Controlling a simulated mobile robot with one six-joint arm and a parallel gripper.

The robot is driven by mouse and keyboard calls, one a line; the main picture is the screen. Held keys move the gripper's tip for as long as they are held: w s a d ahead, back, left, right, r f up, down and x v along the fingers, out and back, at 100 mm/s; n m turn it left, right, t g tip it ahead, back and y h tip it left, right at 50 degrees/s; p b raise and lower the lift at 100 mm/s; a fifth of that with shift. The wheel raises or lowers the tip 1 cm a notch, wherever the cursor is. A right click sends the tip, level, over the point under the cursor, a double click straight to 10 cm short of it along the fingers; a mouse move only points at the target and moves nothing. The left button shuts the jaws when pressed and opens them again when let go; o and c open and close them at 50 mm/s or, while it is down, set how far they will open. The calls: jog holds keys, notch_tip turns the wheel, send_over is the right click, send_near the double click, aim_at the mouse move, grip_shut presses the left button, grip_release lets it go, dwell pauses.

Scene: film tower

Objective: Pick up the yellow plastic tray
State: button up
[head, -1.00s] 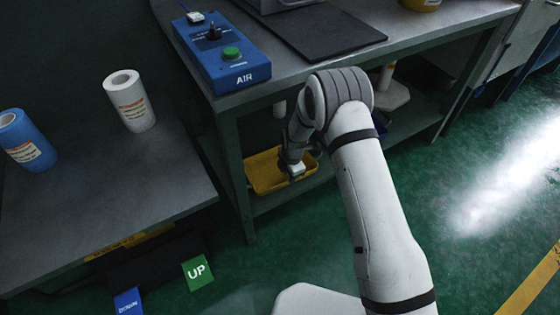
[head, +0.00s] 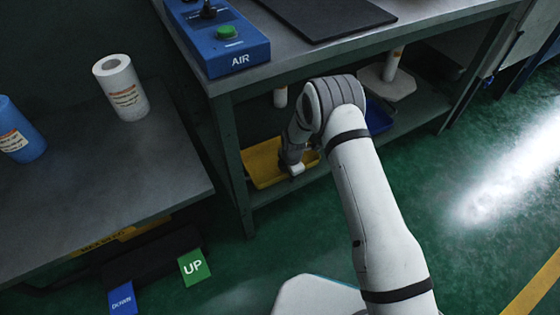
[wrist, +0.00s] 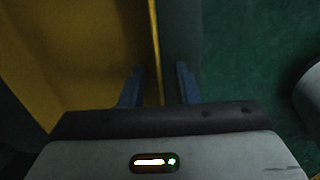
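The yellow plastic tray (head: 262,178) sits on the lower shelf of the workbench in the head view, partly hidden behind my arm. In the wrist view the tray (wrist: 95,80) fills the left side, and its wall runs up the middle of the picture. My gripper (wrist: 160,85) is open, with one finger on the tray's inner side and the other outside its wall. The wall stands between the two fingers, and I cannot tell if either touches it. In the head view the fingertips are hidden at the tray.
The workbench top (head: 300,62) is above the tray, carrying a blue AIR box (head: 215,40) and a dark mat (head: 325,12). A bench leg (head: 236,170) stands left of the tray. A blue tray (head: 378,117) is farther right on the shelf. Green floor is open at right.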

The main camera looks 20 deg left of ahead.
jog(key=shift+c, duration=0.6)
grip_shut()
jog(key=shift+r, duration=0.2)
